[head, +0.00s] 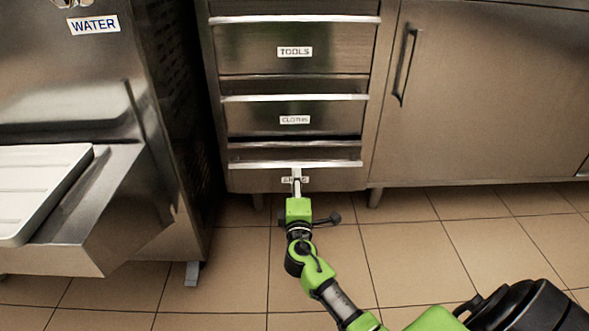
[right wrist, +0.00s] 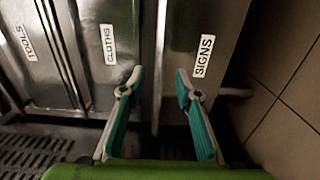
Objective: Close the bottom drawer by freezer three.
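The bottom drawer (head: 250,180) is the lowest of a metal stack, with a pale handle strip along its top edge. It stands slightly out, with a dark gap above its front. Its label is mostly covered by my right gripper (head: 296,177) in the head view, but reads SIGNS in the right wrist view, where the drawer front (right wrist: 222,40) also shows. My left gripper is not in view.
The TOOLS drawer (head: 245,55) and CLOTHS drawer (head: 250,118) are above. A metal machine (head: 165,90) with a white tray (head: 35,190) stands at the left. A cupboard door (head: 480,100) is at the right. The tiled floor (head: 225,290) in front is clear.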

